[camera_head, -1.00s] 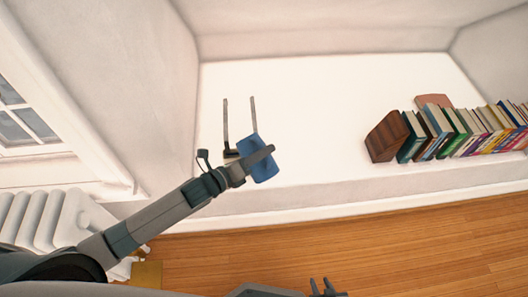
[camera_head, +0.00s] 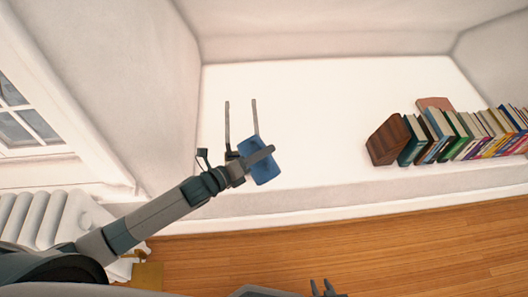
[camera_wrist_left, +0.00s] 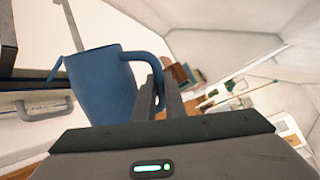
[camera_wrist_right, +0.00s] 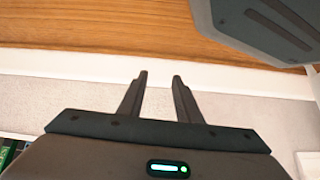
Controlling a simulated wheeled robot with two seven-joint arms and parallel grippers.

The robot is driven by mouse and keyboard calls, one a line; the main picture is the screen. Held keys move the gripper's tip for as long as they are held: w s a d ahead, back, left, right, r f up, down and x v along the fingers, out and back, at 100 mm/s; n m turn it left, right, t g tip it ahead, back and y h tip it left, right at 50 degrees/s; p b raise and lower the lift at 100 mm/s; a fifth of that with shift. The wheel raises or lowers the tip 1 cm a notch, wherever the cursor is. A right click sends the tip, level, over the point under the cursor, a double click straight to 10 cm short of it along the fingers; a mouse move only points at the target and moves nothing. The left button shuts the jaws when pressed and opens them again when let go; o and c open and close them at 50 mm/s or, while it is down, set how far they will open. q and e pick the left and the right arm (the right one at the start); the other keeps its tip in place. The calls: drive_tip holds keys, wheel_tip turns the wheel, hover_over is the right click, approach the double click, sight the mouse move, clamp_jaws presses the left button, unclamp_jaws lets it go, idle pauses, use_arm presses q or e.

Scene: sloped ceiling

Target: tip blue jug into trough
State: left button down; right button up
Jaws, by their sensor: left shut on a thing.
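The blue jug (camera_head: 264,174) is out at the end of my left arm, over the front of the white ledge. My left gripper (camera_head: 262,157) is shut on its handle. In the left wrist view the jug (camera_wrist_left: 103,85) shows its side, with the spout towards the left and the handle (camera_wrist_left: 150,62) between the fingers (camera_wrist_left: 158,95). Its inside is hidden, and I cannot tell how far it is tilted. No trough is clearly recognisable; two thin grey bars (camera_head: 227,122) stand out just beyond the jug. My right gripper (camera_wrist_right: 160,80) is open and empty, low at the bottom edge of the head view (camera_head: 325,288).
A row of books (camera_head: 460,132) with a brown wooden end piece (camera_head: 388,141) stands at the right of the ledge (camera_head: 320,120). The middle of the ledge is clear. A white radiator (camera_head: 45,215) and a window (camera_head: 20,125) are at the left; wooden floor (camera_head: 380,245) lies in front.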

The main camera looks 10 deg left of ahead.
use_arm(q)
drive_tip(key=shift+w+r, duration=0.15)
drive_tip(key=shift+r, duration=0.1)
use_arm(e)
drive_tip(key=shift+s+d+f, duration=0.1)
drive_tip(key=shift+s+f, duration=0.1)
drive_tip(key=shift+s, duration=0.35)
drive_tip(key=shift+s+d+f, duration=0.1)
drive_tip(key=shift+s+f, duration=0.05)
drive_tip(key=shift+s, duration=0.4)
use_arm(q)
drive_tip(key=shift+a, duration=0.1)
drive_tip(key=shift+r, duration=0.1)
use_arm(e)
drive_tip(key=shift+w+d, duration=0.1)
drive_tip(key=shift+w, duration=0.05)
use_arm(q)
drive_tip(key=shift+w+p, duration=0.1)
drive_tip(key=shift+p, duration=0.25)
drive_tip(key=shift+a+r+n, duration=0.1)
drive_tip(key=shift+n, duration=0.2)
use_arm(e)
drive_tip(key=shift+s+d+f+g, duration=0.1)
drive_tip(key=shift+s+f+g, duration=0.05)
drive_tip(key=shift+s+g, duration=0.2)
